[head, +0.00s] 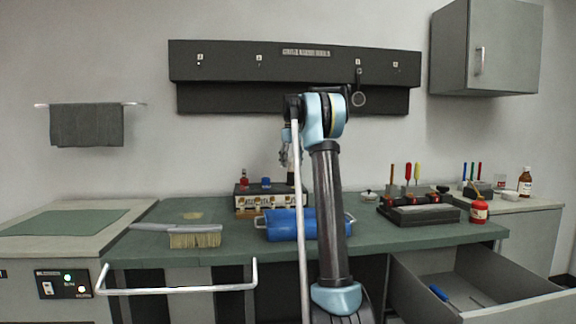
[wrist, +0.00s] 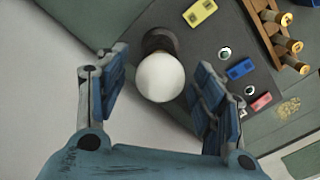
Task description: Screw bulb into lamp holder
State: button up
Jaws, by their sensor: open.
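A round white bulb (wrist: 160,77) shows in the wrist view, between the two blue fingers of my gripper (wrist: 162,70). The fingers are spread and stand apart from the bulb on both sides. A dark round lamp holder (wrist: 160,41) lies directly behind the bulb on a dark panel; the bulb hides most of it, so I cannot tell whether the two are joined. In the head view my gripper (head: 286,148) is small and partly hidden by my arm, above the instrument box (head: 252,190). I cannot make out the bulb there.
Yellow (wrist: 200,12), blue (wrist: 240,69) and red (wrist: 261,101) parts sit on the panel, beside brass cylinders (wrist: 287,44). On the green bench (head: 385,243) are a blue case (head: 283,225), a brush (head: 195,238) and a black rack (head: 418,212). A drawer (head: 480,275) stands open at right.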

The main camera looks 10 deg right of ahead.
jog(key=n, duration=0.5)
jog(key=shift+n, duration=0.4)
jog(key=shift+s+n, duration=0.1)
jog(key=shift+n, duration=2.7)
jog(key=c, duration=1.1)
jog(key=m, duration=0.8)
jog(key=shift+o, duration=0.3)
jog(key=m, duration=0.4)
